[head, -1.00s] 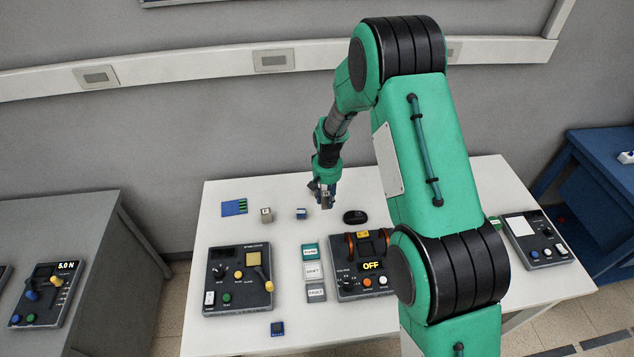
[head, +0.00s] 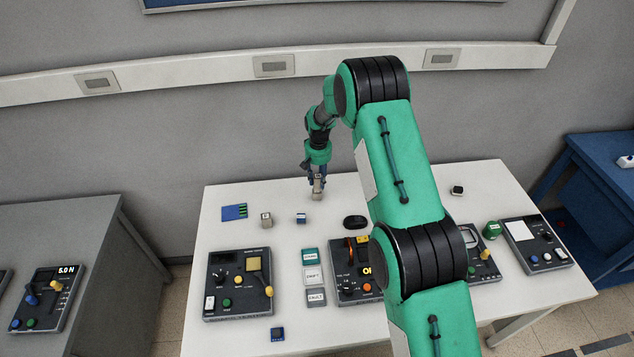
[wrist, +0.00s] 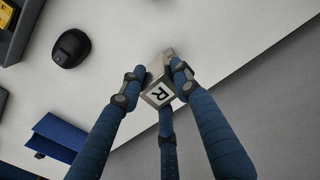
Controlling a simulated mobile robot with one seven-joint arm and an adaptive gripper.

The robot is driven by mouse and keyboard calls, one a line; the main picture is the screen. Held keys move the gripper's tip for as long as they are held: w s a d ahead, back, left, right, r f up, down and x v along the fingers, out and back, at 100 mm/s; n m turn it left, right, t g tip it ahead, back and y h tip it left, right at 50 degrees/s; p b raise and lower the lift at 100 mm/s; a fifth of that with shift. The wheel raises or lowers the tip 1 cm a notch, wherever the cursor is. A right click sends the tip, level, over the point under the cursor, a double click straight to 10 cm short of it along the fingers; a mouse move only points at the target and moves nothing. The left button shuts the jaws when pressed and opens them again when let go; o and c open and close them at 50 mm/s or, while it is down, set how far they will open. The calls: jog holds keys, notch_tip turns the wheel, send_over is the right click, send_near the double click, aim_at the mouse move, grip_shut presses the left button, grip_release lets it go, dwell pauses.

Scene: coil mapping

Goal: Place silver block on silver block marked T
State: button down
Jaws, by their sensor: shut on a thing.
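My gripper (head: 317,188) is shut on a silver block (head: 317,195) over the back part of the white table. In the wrist view my gripper (wrist: 157,75) has its blue fingers around the block, and a white label with an R shows on the block (wrist: 158,93). Another small silver block (head: 266,220) stands on the table to the left of my gripper. Its marking is too small to read, so I cannot tell if it is the one marked T.
Control panels (head: 238,283) fill the front. The table's back edge is close to my gripper.

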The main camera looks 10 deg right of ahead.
aim_at(317, 181)
jog(key=shift+w+a, duration=0.1)
jog(key=shift+w, duration=1.05)
jog(key=shift+f, duration=0.1)
jog(key=shift+f, duration=1.7)
jog(key=shift+f, duration=0.1)
jog(key=c, duration=1.3)
grip_release()
notch_tip(317, 181, up, 12)
jog(key=shift+r, duration=0.1)
